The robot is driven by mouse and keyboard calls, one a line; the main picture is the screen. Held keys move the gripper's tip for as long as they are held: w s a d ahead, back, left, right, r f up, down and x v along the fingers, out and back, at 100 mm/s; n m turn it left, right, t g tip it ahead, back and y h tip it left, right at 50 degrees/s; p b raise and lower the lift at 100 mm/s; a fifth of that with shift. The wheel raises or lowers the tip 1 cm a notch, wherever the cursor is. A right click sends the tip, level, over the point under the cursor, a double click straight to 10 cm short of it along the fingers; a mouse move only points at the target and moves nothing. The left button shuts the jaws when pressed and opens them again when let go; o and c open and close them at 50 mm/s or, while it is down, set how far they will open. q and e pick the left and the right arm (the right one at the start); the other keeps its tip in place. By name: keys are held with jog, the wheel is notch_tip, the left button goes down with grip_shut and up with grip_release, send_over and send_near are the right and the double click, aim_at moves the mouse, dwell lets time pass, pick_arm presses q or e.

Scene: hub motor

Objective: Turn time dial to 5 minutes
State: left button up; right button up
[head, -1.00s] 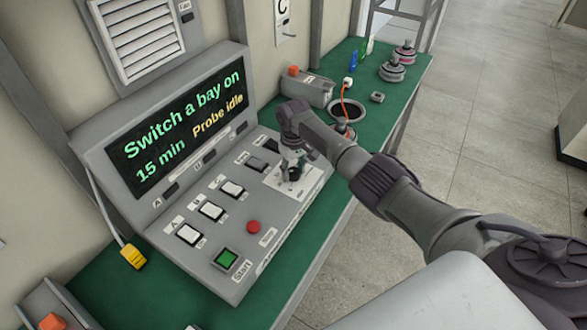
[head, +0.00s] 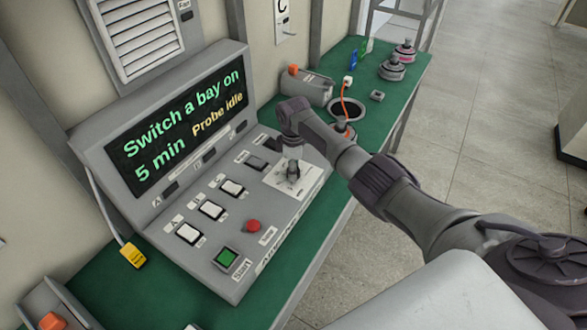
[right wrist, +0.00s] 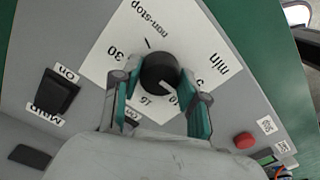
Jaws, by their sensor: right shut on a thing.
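The time dial is a round black knob (right wrist: 158,72) on a white plate (right wrist: 103,62) in the right wrist view. Its printed marks include "non-stop", "30", "15" and "min"; some other marks are partly hidden by my fingers. My right gripper (right wrist: 160,90) is shut on the knob, with a teal-padded finger on each side of it. In the head view my right gripper (head: 292,172) points down onto the dial plate (head: 309,185) and mostly hides the knob. The display (head: 175,135) reads "Switch a bay on", "5 min" and "Probe idle". My left gripper is not in view.
The sloped grey panel also carries several white rocker switches (head: 211,210), a red button (head: 253,226) and a green start button (head: 226,258). Motor parts (head: 392,68) stand at the bench's far end.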

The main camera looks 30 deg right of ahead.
jog(key=shift+n, duration=1.7)
jog(key=o, duration=1.1)
jog(key=shift+o, duration=0.2)
notch_tip(320, 180, up, 12)
jog(key=shift+f, duration=0.1)
